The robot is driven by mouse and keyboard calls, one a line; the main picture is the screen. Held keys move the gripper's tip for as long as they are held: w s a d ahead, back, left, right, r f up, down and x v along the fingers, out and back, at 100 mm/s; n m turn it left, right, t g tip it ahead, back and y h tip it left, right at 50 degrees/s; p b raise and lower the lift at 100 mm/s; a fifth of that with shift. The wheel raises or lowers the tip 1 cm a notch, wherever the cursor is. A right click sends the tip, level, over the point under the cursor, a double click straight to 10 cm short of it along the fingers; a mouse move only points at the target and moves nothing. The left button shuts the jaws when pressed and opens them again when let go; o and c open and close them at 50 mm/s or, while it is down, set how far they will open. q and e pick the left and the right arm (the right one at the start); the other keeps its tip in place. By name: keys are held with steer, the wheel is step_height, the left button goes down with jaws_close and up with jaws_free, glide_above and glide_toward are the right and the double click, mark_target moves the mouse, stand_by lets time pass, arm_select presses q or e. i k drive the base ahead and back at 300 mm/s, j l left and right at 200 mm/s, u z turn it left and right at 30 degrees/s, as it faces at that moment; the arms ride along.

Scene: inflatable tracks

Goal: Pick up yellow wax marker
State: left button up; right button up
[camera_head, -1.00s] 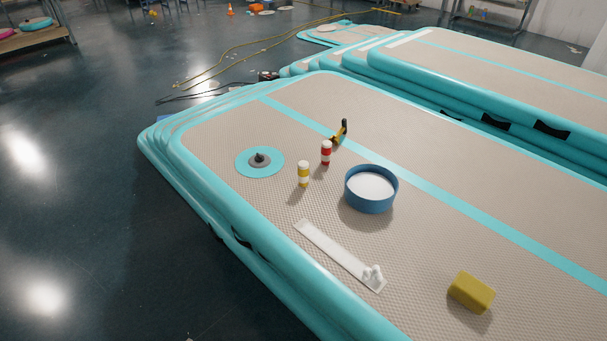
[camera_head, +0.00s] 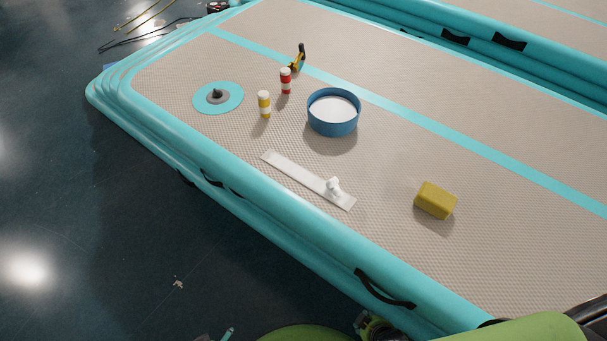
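The yellow wax marker (camera_head: 264,104) is a short yellow cylinder with a white band and a pale top. It stands upright on the tan top of the inflatable track (camera_head: 400,215), between a teal disc and a blue round tub. A similar red and white marker (camera_head: 285,81) stands just behind it, to the right. Nothing touches the yellow marker. Neither gripper can be made out. Only green and dark parts of my own body show along the bottom edge, well away from the marker.
The teal disc (camera_head: 218,98) has a grey knob. The blue tub (camera_head: 333,112) has a white inside. A white strip (camera_head: 300,178) lies in front, a yellow block (camera_head: 435,200) at right, and a black-and-yellow tool (camera_head: 298,58) behind. Black handles (camera_head: 385,290) hang on the track's side.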

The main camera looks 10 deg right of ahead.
mark_target(263, 96)
steer(key=i+j, duration=0.2)
steer(key=j, duration=0.15)
steer(key=i+j+z, duration=0.2)
steer(key=j, duration=0.2)
steer(key=i+j+z, duration=0.1)
steer(key=j+z, duration=0.15)
steer(key=j, duration=0.2)
steer(key=i+j+z, duration=0.2)
steer(key=j, duration=0.25)
steer(key=k, duration=0.1)
